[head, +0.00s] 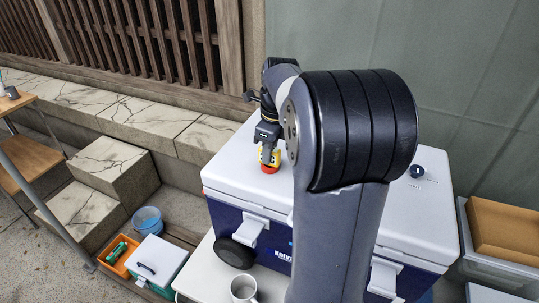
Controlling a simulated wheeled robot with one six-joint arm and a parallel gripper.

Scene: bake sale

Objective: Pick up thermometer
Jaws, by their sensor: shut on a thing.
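My gripper (268,148) points down over the left part of the white lid of a blue cooler (232,165). It is shut on a small red-and-yellow thing (270,169), whose rounded red end shows at the bottom, at or just above the lid. The fingers hide much of it, and I cannot tell whether it is the thermometer. A small dark round piece (417,171) with a pale centre and a thin line beside it shows on the lid's right side; I cannot make out what it is.
My arm hides the middle of the cooler. Lower left are a blue bucket (147,219), an orange tray (108,262) and a white-lidded box (160,256). Stone steps and a slatted wall lie behind.

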